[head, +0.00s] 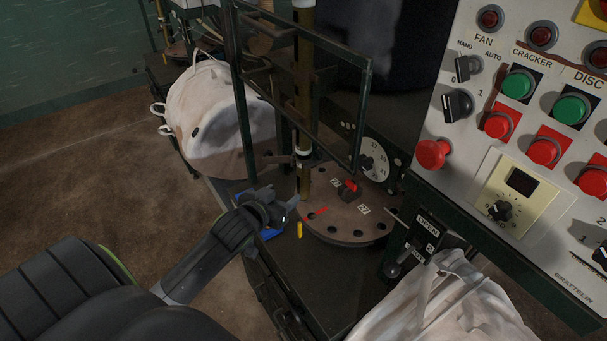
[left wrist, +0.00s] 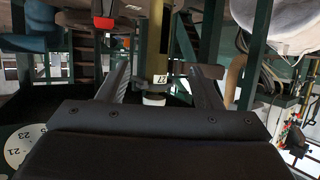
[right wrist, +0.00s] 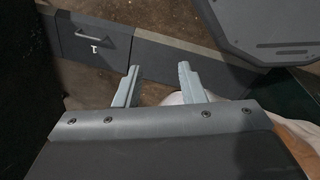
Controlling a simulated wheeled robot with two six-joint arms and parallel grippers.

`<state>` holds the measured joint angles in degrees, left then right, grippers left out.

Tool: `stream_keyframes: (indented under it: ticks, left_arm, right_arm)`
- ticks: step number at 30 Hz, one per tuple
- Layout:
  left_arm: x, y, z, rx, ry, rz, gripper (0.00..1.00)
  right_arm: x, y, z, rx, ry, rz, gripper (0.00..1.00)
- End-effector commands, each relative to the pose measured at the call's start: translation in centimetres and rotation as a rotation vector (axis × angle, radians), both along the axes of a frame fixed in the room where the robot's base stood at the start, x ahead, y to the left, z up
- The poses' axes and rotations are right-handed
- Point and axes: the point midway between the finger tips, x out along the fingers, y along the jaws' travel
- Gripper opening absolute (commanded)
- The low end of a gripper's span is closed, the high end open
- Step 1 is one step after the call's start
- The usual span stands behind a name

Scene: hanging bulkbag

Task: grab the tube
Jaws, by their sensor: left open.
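The tube (head: 304,85) is a brownish-yellow upright pipe with a pale collar near its lower end. Its foot is at the left edge of a round brown disc with holes. My left gripper (head: 292,206) is open, low and just left of the tube's foot. In the left wrist view the tube (left wrist: 160,45) appears between the two spread fingers (left wrist: 162,82), beyond them; I see no contact. My right gripper (right wrist: 157,88) is open and empty in the right wrist view. It does not show in the head view.
The brown disc (head: 335,225) carries a red-marked knob. A dark green guard frame (head: 362,110) stands right of the tube. A white bulk bag (head: 215,120) hangs behind left, another (head: 440,308) is at front right. The control panel (head: 520,120) fills the right. Brown floor lies left.

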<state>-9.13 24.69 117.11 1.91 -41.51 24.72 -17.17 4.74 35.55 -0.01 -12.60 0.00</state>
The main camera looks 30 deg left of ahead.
Motion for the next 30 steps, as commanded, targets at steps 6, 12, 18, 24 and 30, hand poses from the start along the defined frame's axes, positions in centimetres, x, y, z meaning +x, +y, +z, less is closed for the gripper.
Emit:
stream_keyframes:
  ticks: [6,12,18,24,30]
  left_arm:
    - [3.3,0.4,-1.2,-0.002,0.001,0.001,0.59]
    - [6.0,0.7,-2.4,-0.002,0.002,0.001,0.59]
    - [7.6,1.0,-3.1,0.000,0.002,0.000,0.59]
    - [8.2,1.0,-3.3,0.000,0.002,0.000,0.59]
    - [10.2,1.2,-3.7,-0.002,0.003,0.001,0.59]
  right_arm:
    - [0.0,0.6,0.6,0.007,-0.001,-0.002,0.36]
    - [0.0,0.6,1.0,0.008,-0.001,-0.002,0.36]
    - [0.0,0.6,1.1,0.007,0.000,-0.002,0.36]
    - [0.0,0.3,1.4,0.004,0.001,-0.002,0.36]
    - [0.0,0.1,2.3,0.001,0.001,-0.001,0.36]
